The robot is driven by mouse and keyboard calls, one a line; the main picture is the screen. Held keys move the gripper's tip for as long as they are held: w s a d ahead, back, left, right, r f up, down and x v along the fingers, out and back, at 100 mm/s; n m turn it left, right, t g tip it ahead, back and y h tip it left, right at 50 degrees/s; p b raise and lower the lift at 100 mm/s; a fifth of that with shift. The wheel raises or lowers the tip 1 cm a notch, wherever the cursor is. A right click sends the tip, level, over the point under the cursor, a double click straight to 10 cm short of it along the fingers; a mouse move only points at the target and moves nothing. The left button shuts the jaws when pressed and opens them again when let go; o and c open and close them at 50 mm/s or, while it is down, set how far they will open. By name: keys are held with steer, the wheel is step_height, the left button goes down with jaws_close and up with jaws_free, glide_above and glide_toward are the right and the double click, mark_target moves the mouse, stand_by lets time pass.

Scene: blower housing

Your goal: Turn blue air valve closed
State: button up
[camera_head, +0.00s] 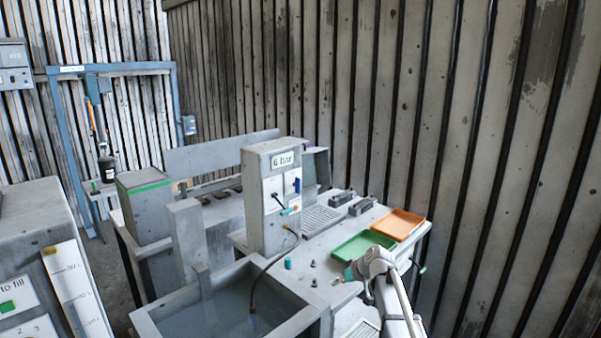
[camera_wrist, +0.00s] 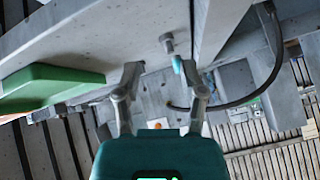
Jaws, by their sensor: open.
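The blue air valve (camera_head: 297,185) is a small dark-blue handle on the white front panel of the grey column, under the "6 bar" display (camera_head: 283,159). Its exact turn angle is too small to tell. My gripper (camera_head: 340,281) is to the right of and below the column, over the front of the bench near the green tray, well apart from the valve. In the wrist view my gripper (camera_wrist: 163,88) shows two grey fingers spread wide with nothing held between them. I cannot make out the blue valve in the wrist view.
A green tray (camera_head: 363,246) and an orange tray (camera_head: 398,224) lie on the bench's right. A small teal cylinder (camera_head: 288,263) stands before the column. A black hose (camera_head: 263,276) runs from the column into the water tank (camera_head: 222,305). A ribbed wall stands behind.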

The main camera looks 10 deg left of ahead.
mark_target(300, 184)
steer(key=w+a+r+n+t+y+p, duration=0.1)
steer(key=w+a+r+t+y+p, duration=0.1)
steer(key=w+r+p, duration=0.7)
steer(key=w+a+r+n+t+y+p, duration=0.1)
steer(key=w+a+r+p, duration=0.4)
steer(key=r, duration=1.3)
steer(key=w+n+y+p, duration=0.1)
steer(key=w+p, duration=0.3)
steer(key=w, duration=0.2)
steer(key=shift+w+a+t+p, duration=0.15)
steer(key=shift+a+t+p, duration=0.15)
steer(key=shift+t, duration=0.1)
steer(key=b+x, duration=0.5)
steer(key=x, duration=0.9)
